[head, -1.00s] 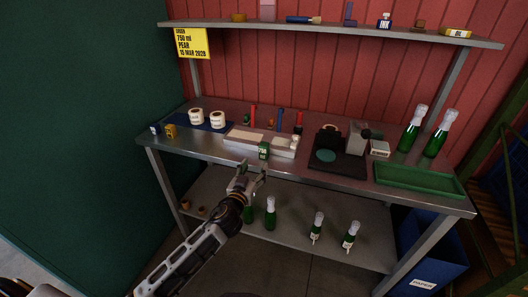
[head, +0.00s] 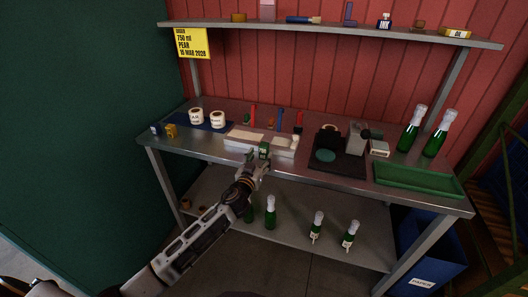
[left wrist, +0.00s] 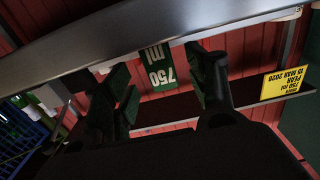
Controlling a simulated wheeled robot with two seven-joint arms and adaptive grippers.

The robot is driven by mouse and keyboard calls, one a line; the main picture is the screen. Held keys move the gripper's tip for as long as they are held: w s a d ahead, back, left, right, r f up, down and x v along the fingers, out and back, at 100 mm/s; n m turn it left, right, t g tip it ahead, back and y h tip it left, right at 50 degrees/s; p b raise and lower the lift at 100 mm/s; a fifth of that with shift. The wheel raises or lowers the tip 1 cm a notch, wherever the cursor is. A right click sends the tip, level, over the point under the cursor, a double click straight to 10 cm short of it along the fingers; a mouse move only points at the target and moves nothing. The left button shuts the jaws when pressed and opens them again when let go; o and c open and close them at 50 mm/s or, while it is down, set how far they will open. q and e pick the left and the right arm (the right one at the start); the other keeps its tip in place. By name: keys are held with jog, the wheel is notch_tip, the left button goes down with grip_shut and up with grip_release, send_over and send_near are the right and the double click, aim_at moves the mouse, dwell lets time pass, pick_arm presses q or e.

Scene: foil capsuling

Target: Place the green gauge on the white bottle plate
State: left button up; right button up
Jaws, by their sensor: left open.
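My right gripper is not in view.
The bench's front edge (left wrist: 130,35) runs close to my left fingers. A black mat (head: 335,168) with a grey device and a green tray (head: 420,180) lie to the right. Label rolls (head: 217,120) stand left. Green bottles (head: 270,212) stand on the lower shelf.

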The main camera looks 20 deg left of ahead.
aim_at(262, 151)
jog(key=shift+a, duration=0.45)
pick_arm(q)
jog(key=shift+w, duration=0.1)
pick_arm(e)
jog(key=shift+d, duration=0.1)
pick_arm(q)
jog(key=shift+w+r, duration=0.2)
jog(key=shift+w, duration=0.3)
jog(key=shift+w+r+p, duration=0.15)
jog(key=shift+w+p, duration=0.15)
jog(key=shift+w+r, duration=0.1)
jog(key=shift+w, duration=0.4)
jog(key=shift+w+d, duration=0.1)
jog(key=shift+w, duration=1.1)
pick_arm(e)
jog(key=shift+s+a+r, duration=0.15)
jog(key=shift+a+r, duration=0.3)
